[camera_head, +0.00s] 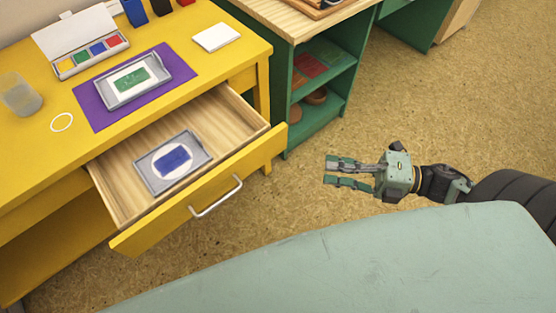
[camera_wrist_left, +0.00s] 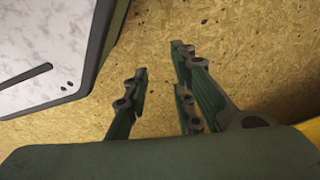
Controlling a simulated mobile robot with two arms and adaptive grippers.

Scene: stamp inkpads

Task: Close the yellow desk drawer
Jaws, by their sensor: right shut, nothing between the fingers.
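The yellow desk (camera_head: 40,140) fills the left of the head view. Its drawer (camera_head: 192,200) is pulled out, showing a pale wooden inside, a yellow front and a silver handle (camera_head: 216,196). A grey inkpad (camera_head: 172,162) with a blue pad lies in the drawer. My right gripper (camera_head: 331,172) is shut and empty, in the air right of the drawer front and apart from it, fingers pointing left. My left gripper (camera_wrist_left: 160,76) shows only in the left wrist view, open and empty above the speckled floor.
On the desk are a purple mat (camera_head: 90,108) with a green inkpad (camera_head: 130,82), a colour-pad case (camera_head: 95,55), a glass (camera_head: 20,95) and white paper (camera_head: 216,37). A green shelf (camera_head: 325,110) stands behind. The floor (camera_head: 450,110) right of the desk is free.

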